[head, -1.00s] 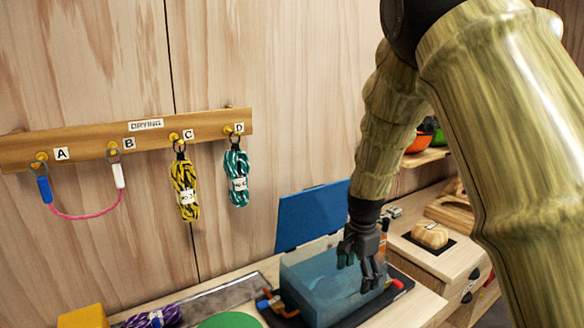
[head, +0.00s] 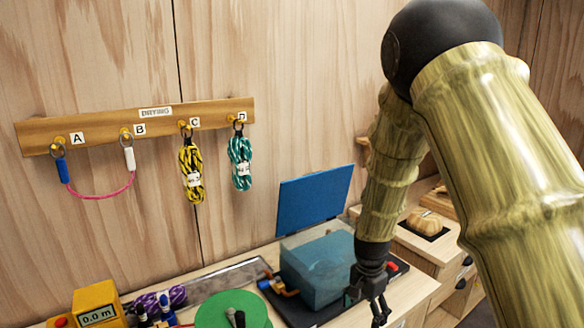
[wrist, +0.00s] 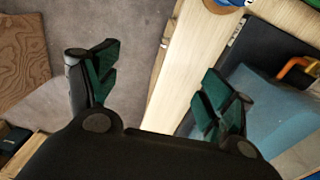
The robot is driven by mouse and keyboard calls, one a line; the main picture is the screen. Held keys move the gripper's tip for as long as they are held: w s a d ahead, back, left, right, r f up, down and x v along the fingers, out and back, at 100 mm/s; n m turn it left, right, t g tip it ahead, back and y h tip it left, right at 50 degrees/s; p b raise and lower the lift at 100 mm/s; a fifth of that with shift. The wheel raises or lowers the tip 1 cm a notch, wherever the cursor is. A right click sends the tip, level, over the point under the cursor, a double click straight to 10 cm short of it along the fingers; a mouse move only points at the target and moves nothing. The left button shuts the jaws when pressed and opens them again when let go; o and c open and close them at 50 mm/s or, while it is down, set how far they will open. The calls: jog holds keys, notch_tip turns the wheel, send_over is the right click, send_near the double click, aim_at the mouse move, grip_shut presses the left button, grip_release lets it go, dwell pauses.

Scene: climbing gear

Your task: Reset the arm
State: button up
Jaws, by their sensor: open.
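My gripper (head: 369,297) hangs pointing down beside the front right of a blue translucent box (head: 318,268) on the bench. In the wrist view my gripper (wrist: 160,95) is open, its two green-padded fingers wide apart with nothing between them. The pale bench edge (wrist: 183,75) and the grey floor (wrist: 110,25) show beyond the fingers. The blue box (wrist: 265,120) lies to the right of the fingers in that view. I cannot tell from the head view whether the fingers touch the box's tray.
A drying rail (head: 130,127) on the wall holds a pink cord (head: 100,195), a yellow-black rope (head: 192,172) and a teal rope (head: 240,162). A blue lid (head: 313,200) stands raised behind the box. A yellow meter (head: 98,302), purple rope (head: 160,298) and green disc (head: 230,310) occupy the left bench.

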jog(key=s+d+f+n+b, duration=0.1)
jog(key=s+f, duration=0.3)
jog(key=f, duration=0.4)
jog(key=s+d+f+n+b, duration=0.15)
jog(key=s+f, duration=0.25)
jog(key=f, duration=0.5)
jog(key=s+f+n+b, duration=0.2)
jog(key=s+f, duration=0.4)
jog(key=s, duration=0.4)
jog(key=s+f+n+b, duration=0.2)
jog(key=s+f+n, duration=0.1)
jog(key=s+f, duration=0.4)
jog(key=s+f+n+b, duration=0.2)
jog(key=s+f, duration=0.5)
jog(key=s, duration=0.7)
jog(key=shift+d+f+n, duration=0.25)
jog(key=shift+d+n, duration=0.2)
jog(key=shift+n, duration=0.2)
jog(key=shift+s, duration=0.1)
